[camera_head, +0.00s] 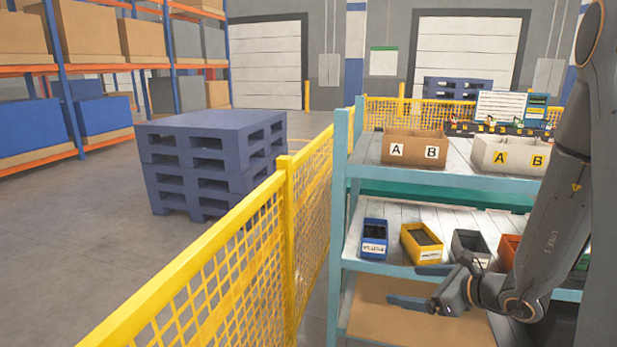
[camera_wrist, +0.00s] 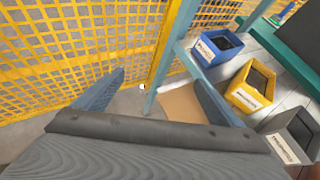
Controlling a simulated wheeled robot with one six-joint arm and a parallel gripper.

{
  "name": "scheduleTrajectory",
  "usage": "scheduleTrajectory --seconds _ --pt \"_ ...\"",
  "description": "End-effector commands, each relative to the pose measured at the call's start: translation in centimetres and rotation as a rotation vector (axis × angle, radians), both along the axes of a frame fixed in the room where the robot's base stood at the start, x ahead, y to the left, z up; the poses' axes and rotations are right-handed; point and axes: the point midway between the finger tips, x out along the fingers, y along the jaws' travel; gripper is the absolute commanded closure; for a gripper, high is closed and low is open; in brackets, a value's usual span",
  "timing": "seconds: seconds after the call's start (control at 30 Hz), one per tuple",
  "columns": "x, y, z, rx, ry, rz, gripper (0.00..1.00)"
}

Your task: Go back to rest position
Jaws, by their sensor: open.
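My gripper (camera_head: 424,286) is in front of the rack's lower shelf, at the right of the head view, with its two fingers apart and nothing between them. In the wrist view my gripper (camera_wrist: 160,90) shows both blue-grey fingers spread. Between and beyond them are the floor, a rack post and a brown board. My arm comes down from the upper right of the head view and hides part of the rack's right side.
The teal rack (camera_head: 340,200) holds a blue bin (camera_head: 374,240), a yellow bin (camera_head: 421,244) and a grey bin (camera_head: 470,247) close by. A cardboard box (camera_head: 413,148) and white box (camera_head: 511,156) stand above. A yellow mesh fence (camera_head: 230,255) runs along the left.

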Motion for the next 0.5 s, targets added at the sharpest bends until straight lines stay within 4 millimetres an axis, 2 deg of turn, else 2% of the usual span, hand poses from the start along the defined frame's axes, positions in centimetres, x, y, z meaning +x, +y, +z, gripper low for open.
scheduleTrajectory --seconds 0.1,0.23,0.33,0.5 --pt "-2.8 4.5 0.7 -0.095 0.011 0.230 0.10" --pt "-7.6 8.7 1.0 -0.249 0.015 0.548 0.10" --pt "-11.3 10.4 1.1 -0.385 0.005 0.789 0.10" --pt "-16.5 10.6 1.2 -0.640 -0.047 1.187 0.10"
